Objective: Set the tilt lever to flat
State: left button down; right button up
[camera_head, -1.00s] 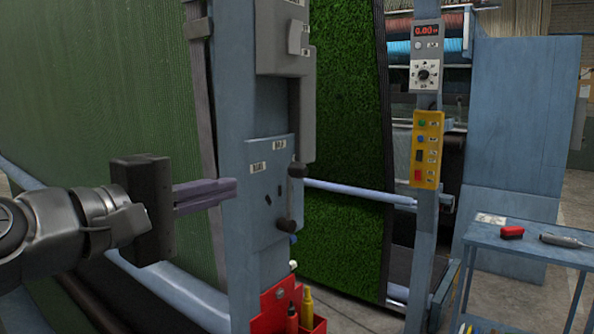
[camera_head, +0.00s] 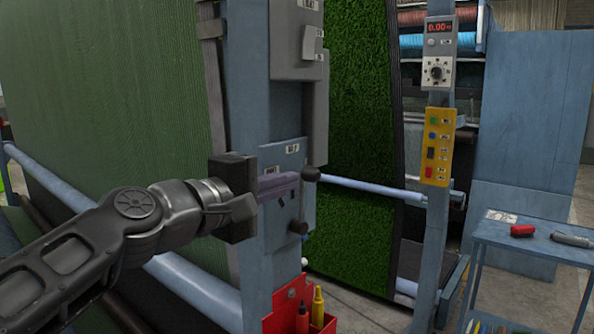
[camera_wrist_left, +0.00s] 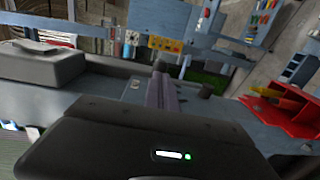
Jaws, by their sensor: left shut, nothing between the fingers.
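The lever plate (camera_head: 280,153) is a blue-grey panel with small white labels on the upright post. A dark round upper knob (camera_head: 311,174) stands at its right edge, and a dark lower knob (camera_head: 298,227) sits below. I cannot tell which knob belongs to the tilt lever; the label text is unreadable. My left gripper (camera_head: 291,185) is shut and empty, its fingertips in front of the plate, just left of the upper knob. Contact cannot be told. In the left wrist view the fingers (camera_wrist_left: 162,92) point at one dark knob (camera_wrist_left: 159,66), with another knob (camera_wrist_left: 205,90) to the right. My right gripper is out of view.
A grey switch box (camera_head: 297,50) is above the plate. A red holder (camera_head: 283,312) with bottles hangs below. Green turf (camera_head: 350,130) stands behind, with a yellow button panel (camera_head: 438,147) further right. A blue side table (camera_head: 540,242) is at the right.

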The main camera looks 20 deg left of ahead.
aim_at(307, 171)
pick_arm(q)
jog(key=shift+p+x, duration=0.3)
jog(key=shift+x, duration=1.3)
jog(key=x, duration=0.3)
jog(key=shift+w+d+r+p, duration=0.1)
jog(key=shift+w+r+p, duration=0.15)
jog(key=shift+r+p, duration=0.15)
jog(key=shift+w+d, duration=0.1)
jog(key=shift+w, duration=0.2)
jog(key=shift+s, duration=0.1)
